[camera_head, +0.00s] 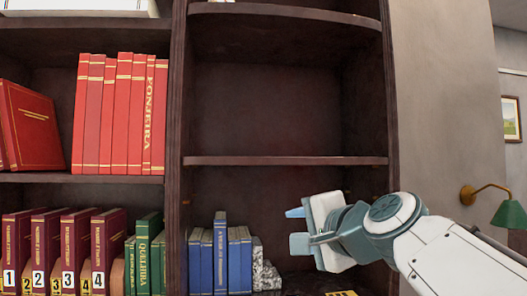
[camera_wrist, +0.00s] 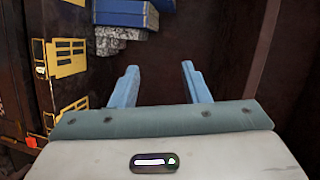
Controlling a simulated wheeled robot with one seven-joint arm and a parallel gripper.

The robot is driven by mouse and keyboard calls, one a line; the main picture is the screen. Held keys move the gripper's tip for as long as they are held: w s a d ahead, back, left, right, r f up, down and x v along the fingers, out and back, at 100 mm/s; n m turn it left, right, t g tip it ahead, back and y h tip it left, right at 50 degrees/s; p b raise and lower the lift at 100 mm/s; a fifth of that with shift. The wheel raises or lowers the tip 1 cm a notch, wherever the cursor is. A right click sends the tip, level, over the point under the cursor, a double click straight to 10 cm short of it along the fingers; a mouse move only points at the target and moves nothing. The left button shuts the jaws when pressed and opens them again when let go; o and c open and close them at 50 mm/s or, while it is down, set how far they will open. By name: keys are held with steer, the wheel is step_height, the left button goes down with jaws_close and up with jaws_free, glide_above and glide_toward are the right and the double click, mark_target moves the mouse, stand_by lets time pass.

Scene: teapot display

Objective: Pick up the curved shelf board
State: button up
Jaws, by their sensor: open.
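My gripper (camera_head: 296,228) is open and empty, in the lower part of the right bookcase bay, below the middle shelf board and right of the blue books. In the wrist view, its two blue fingers (camera_wrist: 160,70) stand apart with only dark wood behind them. The middle shelf board (camera_head: 285,160) looks straight and lies above my gripper. Neither board touches the fingers.
Blue books (camera_head: 220,252) and a speckled grey block (camera_head: 266,275) stand left of my gripper. A green lamp (camera_head: 509,214) is at right. The middle bay is empty.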

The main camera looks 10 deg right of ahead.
mark_target(284, 162)
step_height(284, 162, up, 12)
steer(key=s+d+m+t+p, duration=0.1)
steer(key=m+t+p, duration=0.1)
steer(key=p, duration=0.1)
steer(key=p+x, duration=0.1)
steer(key=x, duration=0.7)
steer(key=shift+r, duration=0.15)
steer(key=p+x, duration=0.2)
steer(key=x, duration=0.3)
steer(key=shift+w+r, duration=0.2)
jaws_close()
steer(key=shift+r, duration=0.1)
stand_by(0.4)
